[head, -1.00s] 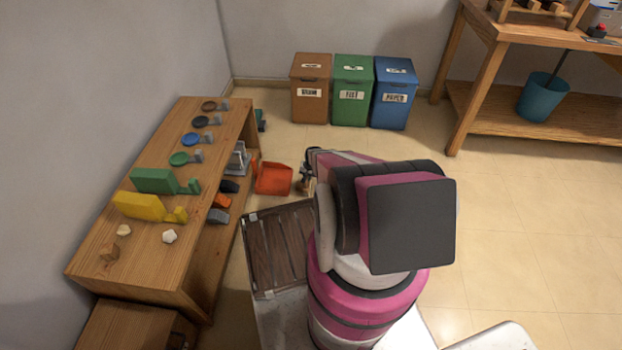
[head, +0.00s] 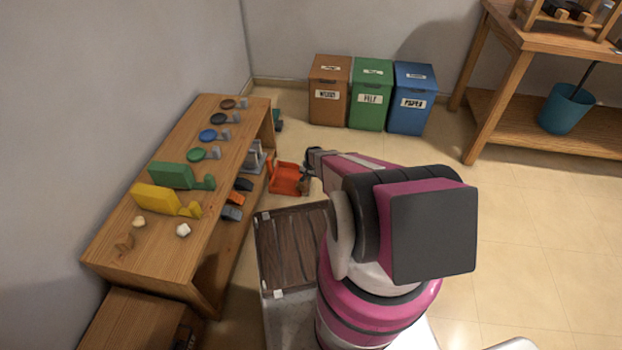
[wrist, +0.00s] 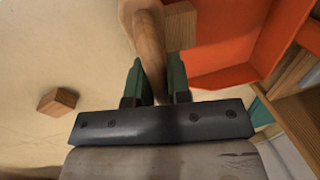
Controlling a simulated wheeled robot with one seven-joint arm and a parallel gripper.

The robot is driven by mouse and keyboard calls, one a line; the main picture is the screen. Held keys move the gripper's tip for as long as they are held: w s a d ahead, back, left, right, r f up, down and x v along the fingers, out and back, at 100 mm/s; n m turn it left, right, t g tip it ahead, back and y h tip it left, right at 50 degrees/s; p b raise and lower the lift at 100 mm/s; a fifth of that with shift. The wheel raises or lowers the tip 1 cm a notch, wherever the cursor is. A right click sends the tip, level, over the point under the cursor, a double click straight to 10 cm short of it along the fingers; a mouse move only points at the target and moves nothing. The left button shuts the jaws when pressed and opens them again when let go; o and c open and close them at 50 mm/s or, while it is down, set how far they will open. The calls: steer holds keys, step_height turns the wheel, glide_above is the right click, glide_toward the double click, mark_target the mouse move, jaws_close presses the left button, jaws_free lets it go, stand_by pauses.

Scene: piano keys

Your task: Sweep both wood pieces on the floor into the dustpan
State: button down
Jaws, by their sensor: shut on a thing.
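The orange dustpan (head: 288,180) lies on the floor beside the low wooden table. It fills the upper right of the wrist view (wrist: 235,65). One small wood piece (wrist: 57,101) lies alone on the floor at the left of the wrist view.
The long wooden table (head: 150,240) with coloured items stands to the left of the dustpan. Its wooden edge shows at the right of the wrist view. Brown, green and blue bins (head: 370,95) stand by the back wall. Open floor (head: 540,230) lies to the right.

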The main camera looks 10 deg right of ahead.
steer(key=w+a, duration=0.3)
steer(key=a, duration=0.3)
step_height(320, 180, up, 6)
steer(key=s+d, duration=0.1)
steer(key=shift+d+r, duration=0.25)
steer(key=shift+d, duration=0.1)
stand_by(0.6)
stand_by(0.3)
